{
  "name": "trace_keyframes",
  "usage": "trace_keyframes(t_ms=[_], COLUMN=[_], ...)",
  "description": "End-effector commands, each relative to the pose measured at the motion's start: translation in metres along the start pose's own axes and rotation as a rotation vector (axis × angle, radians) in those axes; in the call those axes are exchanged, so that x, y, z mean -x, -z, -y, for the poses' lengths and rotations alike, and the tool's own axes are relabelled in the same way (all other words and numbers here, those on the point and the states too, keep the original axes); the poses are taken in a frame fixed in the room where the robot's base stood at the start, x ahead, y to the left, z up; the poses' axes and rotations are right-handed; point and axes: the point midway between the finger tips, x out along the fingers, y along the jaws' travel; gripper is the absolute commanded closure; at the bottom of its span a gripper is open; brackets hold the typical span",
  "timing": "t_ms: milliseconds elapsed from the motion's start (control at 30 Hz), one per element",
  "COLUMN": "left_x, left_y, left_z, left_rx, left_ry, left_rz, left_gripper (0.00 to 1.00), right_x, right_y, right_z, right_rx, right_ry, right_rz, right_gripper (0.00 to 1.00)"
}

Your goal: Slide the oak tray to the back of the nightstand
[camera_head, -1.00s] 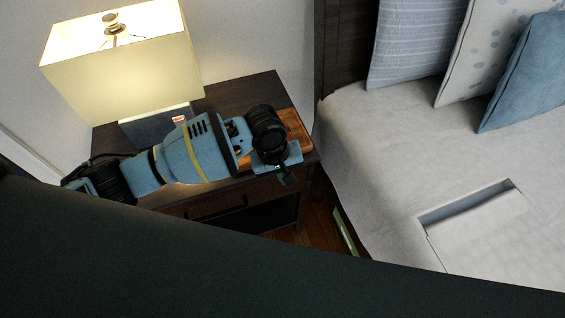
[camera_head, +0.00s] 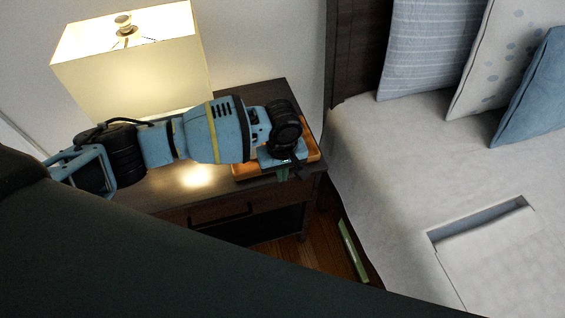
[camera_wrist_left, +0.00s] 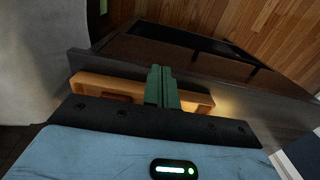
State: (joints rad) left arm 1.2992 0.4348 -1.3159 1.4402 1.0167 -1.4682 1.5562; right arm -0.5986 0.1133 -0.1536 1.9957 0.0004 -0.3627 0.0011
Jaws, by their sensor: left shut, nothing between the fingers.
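The oak tray (camera_head: 241,171) lies near the front right of the dark nightstand (camera_head: 262,93). My left wrist hides most of it in the head view. In the left wrist view an orange-brown strip of the tray (camera_wrist_left: 100,84) runs along the nightstand's front edge. My left gripper (camera_head: 283,173) points down at the tray's front side, with its green fingers shut and empty. In the left wrist view the fingers (camera_wrist_left: 160,72) cross in front of the tray's rim; whether they touch it I cannot tell. My right gripper is out of view.
A lit lamp (camera_head: 133,75) stands at the back left of the nightstand. A bed (camera_head: 400,165) with pillows (camera_head: 430,45) is close on the right. A green object (camera_head: 353,248) lies on the floor between them. The nightstand's back right looks clear.

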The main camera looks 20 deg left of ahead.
Motion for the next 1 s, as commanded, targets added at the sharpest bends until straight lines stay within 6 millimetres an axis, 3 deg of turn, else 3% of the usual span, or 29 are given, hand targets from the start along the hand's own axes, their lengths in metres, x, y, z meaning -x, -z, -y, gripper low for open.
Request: trace_keyframes(t_ms=[33, 233, 300, 500, 1000], left_x=[-0.013, -0.048, -0.043, -0.043, -0.041], left_y=[-0.001, 0.000, 0.015, 0.035, 0.041], left_z=[0.000, 0.000, 0.000, 0.000, -0.001], left_rx=[0.000, 0.000, 0.002, 0.001, 0.000], left_ry=[0.003, 0.002, 0.000, -0.001, -0.002], left_rz=[0.003, 0.002, -0.003, 0.000, -0.001], left_gripper=[1.00, 1.00, 1.00, 1.00, 1.00], right_x=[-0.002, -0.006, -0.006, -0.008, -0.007], right_y=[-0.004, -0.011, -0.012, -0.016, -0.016], right_z=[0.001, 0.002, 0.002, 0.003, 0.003], right_rx=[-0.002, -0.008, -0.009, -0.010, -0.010], right_ry=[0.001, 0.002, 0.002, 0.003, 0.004], right_rz=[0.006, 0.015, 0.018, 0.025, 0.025], right_gripper=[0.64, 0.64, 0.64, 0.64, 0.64])
